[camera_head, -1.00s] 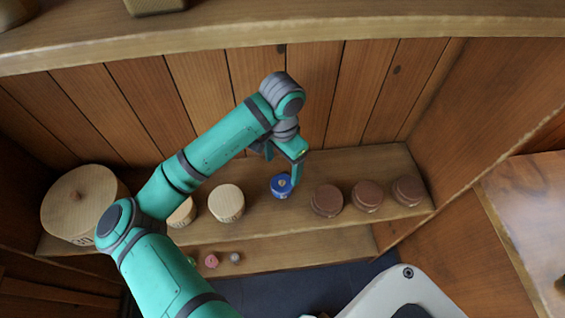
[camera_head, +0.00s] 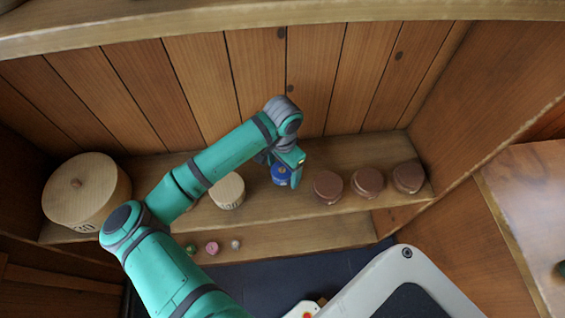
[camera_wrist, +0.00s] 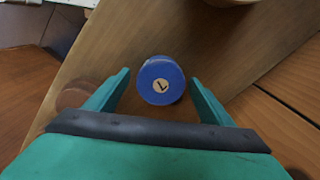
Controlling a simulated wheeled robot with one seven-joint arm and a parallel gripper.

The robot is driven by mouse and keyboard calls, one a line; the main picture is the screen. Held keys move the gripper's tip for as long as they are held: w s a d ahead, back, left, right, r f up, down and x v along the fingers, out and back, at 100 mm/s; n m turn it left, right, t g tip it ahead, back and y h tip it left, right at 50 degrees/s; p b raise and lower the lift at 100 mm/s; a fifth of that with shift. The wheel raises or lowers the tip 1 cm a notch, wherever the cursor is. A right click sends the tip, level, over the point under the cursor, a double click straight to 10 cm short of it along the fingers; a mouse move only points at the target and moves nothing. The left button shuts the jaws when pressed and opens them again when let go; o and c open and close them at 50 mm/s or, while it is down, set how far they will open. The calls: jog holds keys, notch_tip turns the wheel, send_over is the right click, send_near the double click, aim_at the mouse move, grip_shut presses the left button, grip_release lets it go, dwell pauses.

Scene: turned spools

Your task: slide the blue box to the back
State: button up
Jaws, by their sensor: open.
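The blue box (camera_head: 279,174) is a small round one on the shelf (camera_head: 320,206), between a pale wooden round box and a row of brown ones. In the wrist view the blue box (camera_wrist: 161,81) shows a pale disc with a dark mark on it. My gripper (camera_head: 285,176) is over the blue box and partly hides it in the head view. In the wrist view my gripper (camera_wrist: 160,88) is open, with one finger on each side of the blue box and gaps between. I cannot tell whether a finger touches it.
Several brown round boxes (camera_head: 328,185) stand to the right. A pale round box (camera_head: 228,191) and a large pale drum (camera_head: 86,191) stand to the left. A pink spool (camera_head: 212,248) and other small pieces lie on the lower step. The plank wall (camera_head: 330,80) is behind.

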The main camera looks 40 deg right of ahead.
jog(key=shift+f, duration=0.35)
